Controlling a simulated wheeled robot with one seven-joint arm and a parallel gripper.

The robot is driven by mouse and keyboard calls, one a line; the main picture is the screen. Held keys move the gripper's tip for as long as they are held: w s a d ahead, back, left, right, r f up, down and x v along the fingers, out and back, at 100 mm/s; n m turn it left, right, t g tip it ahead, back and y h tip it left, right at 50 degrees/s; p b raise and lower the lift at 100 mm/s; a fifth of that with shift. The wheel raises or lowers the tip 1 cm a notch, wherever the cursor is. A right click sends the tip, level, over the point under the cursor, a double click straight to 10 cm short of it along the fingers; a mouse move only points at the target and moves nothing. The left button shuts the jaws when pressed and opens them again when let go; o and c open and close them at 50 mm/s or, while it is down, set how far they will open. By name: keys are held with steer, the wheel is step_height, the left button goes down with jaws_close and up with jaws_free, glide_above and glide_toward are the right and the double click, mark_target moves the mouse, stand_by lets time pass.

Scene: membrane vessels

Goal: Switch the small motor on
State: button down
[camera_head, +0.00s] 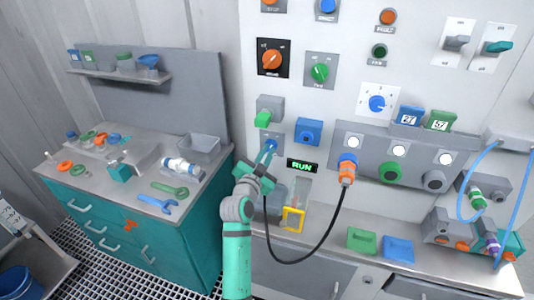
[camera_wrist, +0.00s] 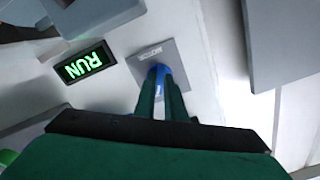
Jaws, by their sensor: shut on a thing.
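The small motor switch is a blue lever (camera_head: 271,144) on a grey plate on the wall panel. In the wrist view the blue lever (camera_wrist: 159,72) sits between my two green fingertips, and the plate (camera_wrist: 181,55) reads MOTOR. My gripper (camera_head: 266,154) is shut on the lever; it also shows in the wrist view (camera_wrist: 160,88). The fingers hide most of the lever, so its exact tilt is hard to tell. A small black display (camera_head: 302,165) right of the switch shows RUN in lit green letters; it is upside down in the wrist view (camera_wrist: 85,64).
A black cable (camera_head: 325,231) hangs from an orange plug (camera_head: 347,172) to the right. A yellow frame (camera_head: 293,219) stands below.

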stand_by(0.3)
steer(key=c, duration=1.8)
jaws_free()
steer(key=v, duration=1.1)
steer(key=shift+w+d, duration=0.1)
